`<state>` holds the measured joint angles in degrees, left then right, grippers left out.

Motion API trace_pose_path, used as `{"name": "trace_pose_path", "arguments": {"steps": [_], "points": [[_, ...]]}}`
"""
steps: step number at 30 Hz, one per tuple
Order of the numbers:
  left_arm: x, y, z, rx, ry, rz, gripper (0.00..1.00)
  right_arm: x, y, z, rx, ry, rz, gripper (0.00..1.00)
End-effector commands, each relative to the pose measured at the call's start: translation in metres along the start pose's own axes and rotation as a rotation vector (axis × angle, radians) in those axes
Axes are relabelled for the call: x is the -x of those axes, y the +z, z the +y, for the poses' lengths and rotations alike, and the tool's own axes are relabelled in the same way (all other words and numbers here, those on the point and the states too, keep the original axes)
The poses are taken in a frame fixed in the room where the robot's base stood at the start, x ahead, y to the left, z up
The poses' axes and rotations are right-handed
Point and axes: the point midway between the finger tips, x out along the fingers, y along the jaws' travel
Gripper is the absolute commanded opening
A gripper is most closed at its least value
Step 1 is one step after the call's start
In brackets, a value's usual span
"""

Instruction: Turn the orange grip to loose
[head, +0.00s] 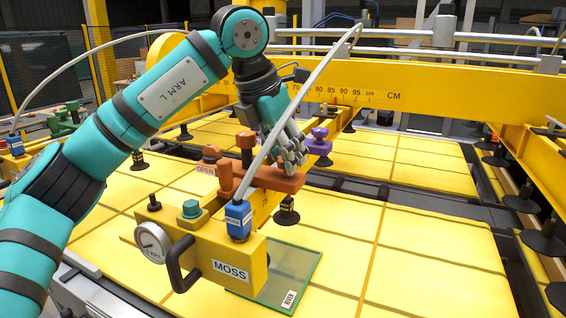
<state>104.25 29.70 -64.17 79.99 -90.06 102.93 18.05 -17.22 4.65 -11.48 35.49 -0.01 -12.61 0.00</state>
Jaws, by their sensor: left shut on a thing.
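The orange grip (268,180) is a bar on top of the yellow lifter beam, behind the yellow block (210,262) labelled MOSS. My left gripper (291,156) comes down over the right part of the bar and is shut on it; the fingers hide some of it. A label reading OPEN (205,169) sits just left of the grip, by a brown-orange knob (211,153). No label reading loose is legible. My right gripper is not in view.
A gauge (152,242), a black handle (182,268) and a blue connector with a hose (238,218) are on the near block. A purple knob (319,141) stands behind my gripper. A green-edged glass pane (290,275) lies below on yellow panels.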

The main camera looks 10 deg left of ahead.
Motion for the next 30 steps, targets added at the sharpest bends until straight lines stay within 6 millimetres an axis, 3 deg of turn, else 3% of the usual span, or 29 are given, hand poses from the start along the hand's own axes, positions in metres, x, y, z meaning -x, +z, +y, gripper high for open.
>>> {"name": "trace_pose_path", "arguments": {"steps": [15, 30], "points": [[0.000, 0.002, -0.004, 0.455, 0.191, -0.007, 0.04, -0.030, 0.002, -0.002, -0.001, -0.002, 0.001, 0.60], [0.001, 0.005, -0.007, 0.894, 0.372, -0.006, 0.04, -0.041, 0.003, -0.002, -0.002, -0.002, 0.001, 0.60]]}}
